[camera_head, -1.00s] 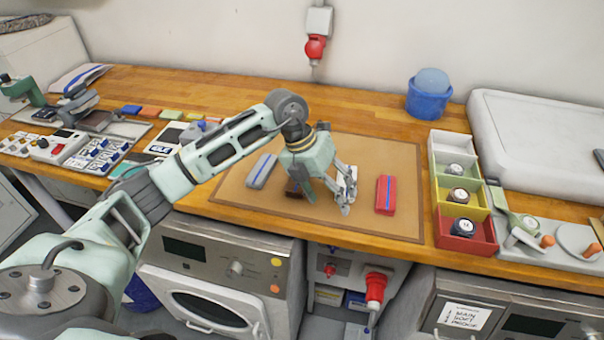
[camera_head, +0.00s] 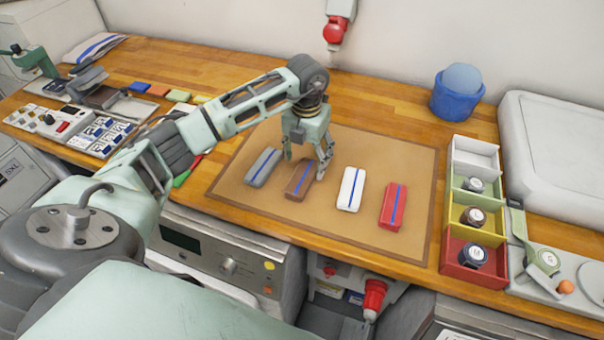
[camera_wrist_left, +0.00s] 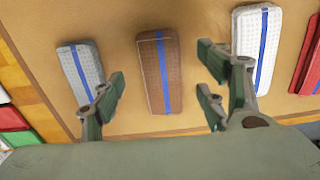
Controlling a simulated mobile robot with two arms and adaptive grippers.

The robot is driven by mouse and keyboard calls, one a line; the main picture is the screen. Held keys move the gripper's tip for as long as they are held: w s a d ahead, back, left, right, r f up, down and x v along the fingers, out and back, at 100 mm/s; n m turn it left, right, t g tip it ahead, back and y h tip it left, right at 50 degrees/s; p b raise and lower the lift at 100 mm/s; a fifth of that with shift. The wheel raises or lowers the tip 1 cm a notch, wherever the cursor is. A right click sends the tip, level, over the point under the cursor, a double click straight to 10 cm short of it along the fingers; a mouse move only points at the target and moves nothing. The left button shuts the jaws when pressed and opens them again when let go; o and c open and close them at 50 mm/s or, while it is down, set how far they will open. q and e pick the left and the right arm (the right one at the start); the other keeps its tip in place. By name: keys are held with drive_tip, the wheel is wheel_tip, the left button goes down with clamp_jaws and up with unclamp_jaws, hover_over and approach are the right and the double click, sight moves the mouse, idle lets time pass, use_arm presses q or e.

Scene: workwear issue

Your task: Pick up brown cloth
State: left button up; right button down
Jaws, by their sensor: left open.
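The brown cloth (camera_head: 300,180) is a folded block with a blue stripe. It lies on the tan mat (camera_head: 405,160) between a grey cloth (camera_head: 263,167) and a white cloth (camera_head: 350,188). A red cloth (camera_head: 393,206) lies farther right. My left gripper (camera_head: 307,167) is open above the brown cloth and partly covers its far end. In the left wrist view the brown cloth (camera_wrist_left: 158,75) lies between the spread fingers of the left gripper (camera_wrist_left: 160,100), with nothing held. My right gripper is not in view.
A box with coloured compartments (camera_head: 447,235) holding rolled items stands right of the mat. A blue bucket (camera_head: 455,102) is behind it. Control panels and coloured pads lie at the left.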

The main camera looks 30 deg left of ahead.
sight(306, 168)
use_arm(q)
wheel_tip(306, 168, down, 3)
drive_tip(key=shift+w+r+p, duration=0.1)
drive_tip(key=shift+r+p, duration=0.1)
drive_tip(key=shift+p, duration=0.1)
drive_tip(key=shift+f, duration=0.35)
drive_tip(key=shift+c, duration=0.3)
drive_tip(key=c, duration=0.9)
drive_tip(key=shift+c, duration=1.4)
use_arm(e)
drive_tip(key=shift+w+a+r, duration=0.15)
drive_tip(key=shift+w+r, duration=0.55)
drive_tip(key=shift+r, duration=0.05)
use_arm(q)
drive_tip(key=shift+r, duration=0.1)
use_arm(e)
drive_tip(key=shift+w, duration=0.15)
